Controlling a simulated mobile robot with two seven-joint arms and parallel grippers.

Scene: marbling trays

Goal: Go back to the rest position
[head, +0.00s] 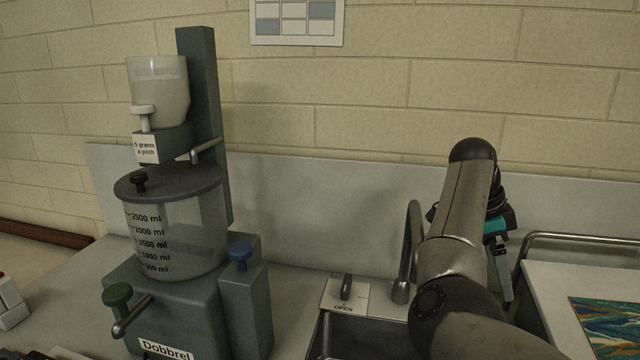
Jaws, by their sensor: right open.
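My right arm rises from the lower right, over the sink's right side, and bends at a dark elbow. My right gripper (505,282) hangs behind the forearm, partly hidden by it, with a teal part showing above a grey finger. It is open, and I see nothing held in it. My left gripper is not in view.
A dispenser (210,295) with a marked tank (175,235) stands at the left. A sink (350,338) with a faucet (402,285) and an OPEN-labelled lever (346,288) lies beside my right arm. A metal rail (580,237) and a marbled sheet (610,330) are at right.

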